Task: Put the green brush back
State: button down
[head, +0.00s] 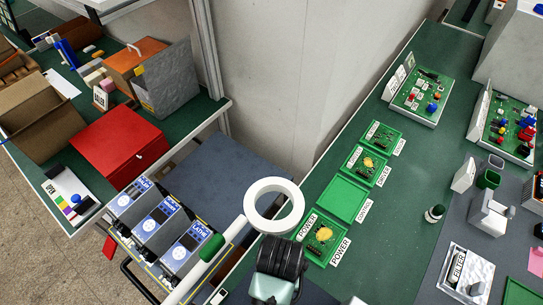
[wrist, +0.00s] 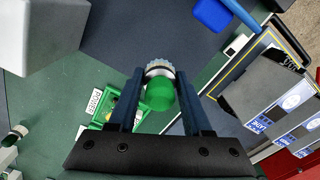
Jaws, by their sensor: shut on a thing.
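The green brush (wrist: 160,95) shows in the wrist view as a rounded green end with a pale, ridged collar beyond it. My gripper (wrist: 159,84) is shut on it, with one dark blue finger on each side. The brush is held up in the air, seen nearly end-on, so its full length is hidden.
Labelled boxes (head: 196,250) stand on a cart at the left. Green trays with POWER labels (head: 321,238) lie on the right-hand green bench. Circuit boards (head: 420,97) stand further back.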

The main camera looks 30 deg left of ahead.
jog(key=f, duration=0.4)
jog(key=shift+s+d+f, duration=0.1)
jog(key=shift+s+d, duration=0.15)
jog(key=shift+w+a+f+p, duration=0.1)
jog(key=shift+f+p, duration=0.2)
jog(key=shift+f, duration=2.35)
jog(key=shift+f, duration=0.1)
jog(key=shift+c, duration=1.7)
grip_release()
notch_tip(320, 180, up, 12)
jog(key=shift+r, duration=0.15)
